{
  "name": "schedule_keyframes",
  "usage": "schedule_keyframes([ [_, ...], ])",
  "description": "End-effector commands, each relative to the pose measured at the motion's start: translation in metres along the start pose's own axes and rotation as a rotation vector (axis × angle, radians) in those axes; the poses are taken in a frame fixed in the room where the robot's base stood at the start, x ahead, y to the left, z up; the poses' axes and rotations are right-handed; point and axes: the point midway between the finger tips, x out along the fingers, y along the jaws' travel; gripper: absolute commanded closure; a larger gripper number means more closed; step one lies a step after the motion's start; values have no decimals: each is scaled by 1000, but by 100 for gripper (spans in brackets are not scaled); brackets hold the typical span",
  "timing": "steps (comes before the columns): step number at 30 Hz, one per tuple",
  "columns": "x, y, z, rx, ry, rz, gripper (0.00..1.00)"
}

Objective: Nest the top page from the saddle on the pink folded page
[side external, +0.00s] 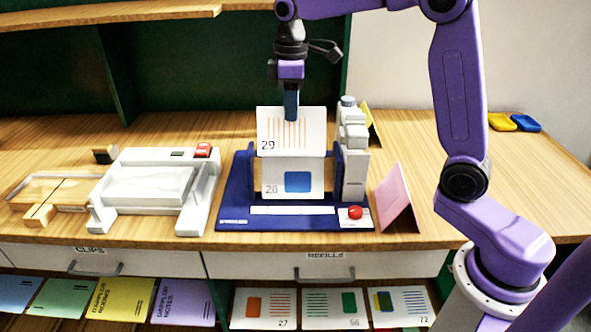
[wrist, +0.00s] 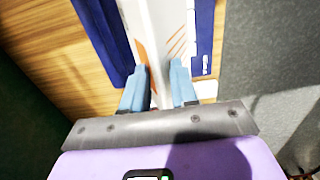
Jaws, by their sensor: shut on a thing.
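My gripper (side external: 291,106) is shut on the top edge of a white page marked 29 with orange lines (side external: 276,142). This page hangs upright, its lower edge overlapping the top of another page marked 28 with a blue square (side external: 271,181), which sits on the blue saddle (side external: 233,212). Whether the two pages touch is unclear. In the wrist view, the fingers (wrist: 160,78) straddle the white page's ridge (wrist: 154,45). The pink folded page (side external: 396,203) stands like a tent to the right of the saddle, near the table's front edge, apart from my gripper.
A grey-white device (side external: 351,150) stands at the saddle's right side, with a yellow folded page (side external: 374,122) behind it. A red button (side external: 355,212) is on the saddle base. A white machine (side external: 150,187) stands left. The table's back right is mostly clear.

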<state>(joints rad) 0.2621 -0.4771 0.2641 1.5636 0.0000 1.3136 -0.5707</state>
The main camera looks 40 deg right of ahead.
Motion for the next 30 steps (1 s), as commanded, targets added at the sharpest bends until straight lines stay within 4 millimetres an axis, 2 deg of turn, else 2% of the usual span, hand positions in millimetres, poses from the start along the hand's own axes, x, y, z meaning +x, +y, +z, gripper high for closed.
schedule_keyframes([
  [8, -4, 0, 0, 0, 1, 1, 87],
  [11, -18, 0, -1, 0, 4, 2, 87],
  [16, -57, 0, -1, 0, 5, 3, 87],
  [21, -87, 0, -1, 0, 3, 2, 87],
  [27, -111, 0, -1, -1, 3, 2, 87],
  [30, -112, 5, 10, 55, 0, 0, 87],
])
